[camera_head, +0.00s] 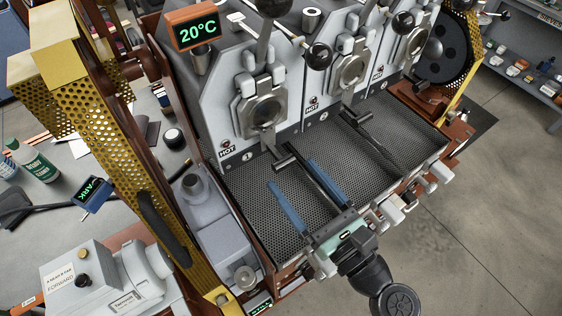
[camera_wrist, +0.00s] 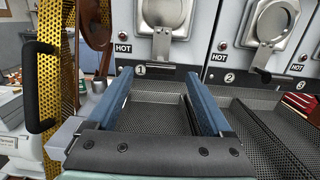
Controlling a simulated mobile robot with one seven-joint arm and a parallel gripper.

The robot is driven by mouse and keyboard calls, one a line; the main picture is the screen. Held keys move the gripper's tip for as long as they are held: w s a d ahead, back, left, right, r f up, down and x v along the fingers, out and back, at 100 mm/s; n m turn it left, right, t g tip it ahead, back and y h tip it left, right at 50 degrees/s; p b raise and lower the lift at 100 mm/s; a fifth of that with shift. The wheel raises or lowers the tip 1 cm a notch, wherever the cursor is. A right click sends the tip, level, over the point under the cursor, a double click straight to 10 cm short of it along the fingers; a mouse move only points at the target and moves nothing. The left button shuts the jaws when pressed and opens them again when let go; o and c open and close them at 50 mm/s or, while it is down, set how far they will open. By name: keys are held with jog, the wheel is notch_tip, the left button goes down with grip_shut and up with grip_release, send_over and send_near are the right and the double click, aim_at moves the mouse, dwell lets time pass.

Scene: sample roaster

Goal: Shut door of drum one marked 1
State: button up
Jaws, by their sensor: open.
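Drum one is the leftmost front, with a round metal-rimmed face (camera_head: 262,112) above a plate marked 1 (camera_head: 248,156). In the wrist view its round face (camera_wrist: 166,12) is cut off at the top. A flat metal tab (camera_wrist: 161,45) hangs below it. In the head view, a bar with a dark grip (camera_head: 284,161) juts out below the face. I cannot tell how far the door stands open. My gripper (camera_head: 307,186) is open and empty, its two blue fingers apart over the perforated tray, pointing toward drum one and not visibly touching it. It also shows in the wrist view (camera_wrist: 159,75).
Drums two (camera_head: 350,70) and three (camera_head: 415,42) stand to the right with similar fronts. A perforated cooling tray (camera_head: 250,190) lies below. A yellow perforated guard (camera_head: 110,150) rises at the left. A 20°C display (camera_head: 197,30) and black-knobbed levers (camera_head: 319,55) are above.

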jog(key=b+v, duration=0.1)
jog(key=v, duration=0.4)
jog(key=shift+s+d, duration=0.1)
jog(key=s+d+r+p, duration=0.2)
jog(key=s+r+p, duration=0.2)
jog(key=p, duration=0.5)
notch_tip(320, 180, up, 2)
jog(key=shift+d+r, duration=0.1)
jog(key=shift+d, duration=0.25)
dwell(0.4)
jog(key=shift+d, duration=0.1)
